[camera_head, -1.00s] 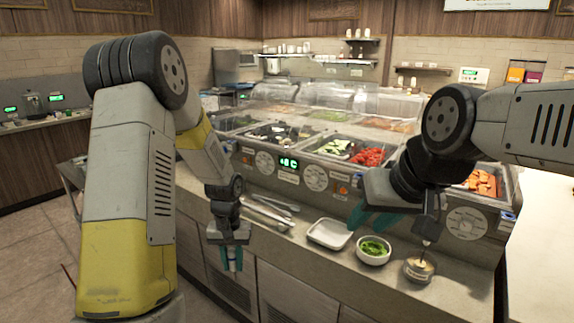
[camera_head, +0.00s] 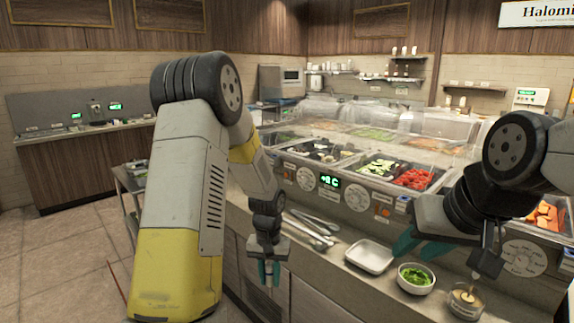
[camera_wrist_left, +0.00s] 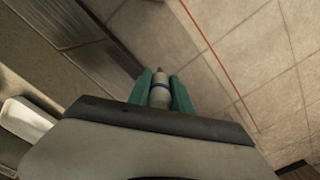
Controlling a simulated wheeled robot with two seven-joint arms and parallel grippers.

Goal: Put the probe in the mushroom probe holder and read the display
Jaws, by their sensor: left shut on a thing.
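My left gripper (camera_head: 268,272) hangs beside the counter front in the head view. In the left wrist view its teal fingers (camera_wrist_left: 160,98) are shut on the probe (camera_wrist_left: 160,91), a pale grey cylinder with a blue band and a narrow tip. The floor is below it. A small display (camera_head: 329,181) on the counter's front panel glows green and seems to read +8 C. A well with dark and pale pieces (camera_head: 324,150), perhaps mushrooms, lies above it. I cannot make out the probe holder. My right gripper (camera_head: 420,247) is open and empty above the front ledge.
Tongs (camera_head: 312,232), a white tray (camera_head: 370,256), a bowl of greens (camera_head: 416,278) and a round cup (camera_head: 466,300) with an upright grey tool stand on the ledge. Clear covers (camera_head: 400,120) rise behind the wells. A cart (camera_head: 133,187) stands left; the floor there is clear.

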